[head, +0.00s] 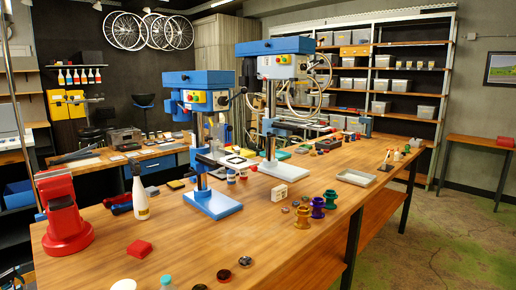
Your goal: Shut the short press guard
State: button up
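The short press (207,79) stands on the near part of the wooden workbench, left of the picture's middle. It has a blue head, a yellow switch plate, a pale column and a blue and white base (213,204). A dark flat part juts from its column at mid height; I cannot tell whether this is the guard, or whether the guard is open or shut. The tall press (277,68) stands behind it to the right, with a taller blue-topped head. My gripper is not in view.
A red vise (62,212), a white bottle (139,192) and a red block (139,249) stand left on the workbench (262,248). Colored spools (317,207) and a grey tray (356,177) lie to the right. The floor (445,235) on the right is clear.

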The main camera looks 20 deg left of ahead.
aim_at(206, 138)
jog(key=z, duration=0.05)
jog(key=k, duration=0.5)
jog(key=u, duration=1.2)
jog(key=i, duration=1)
jog(key=u, duration=0.1)
jog(key=k, duration=0.55)
jog(key=z, duration=0.25)
jog(key=i, duration=1.5)
jog(key=u, duration=0.65)
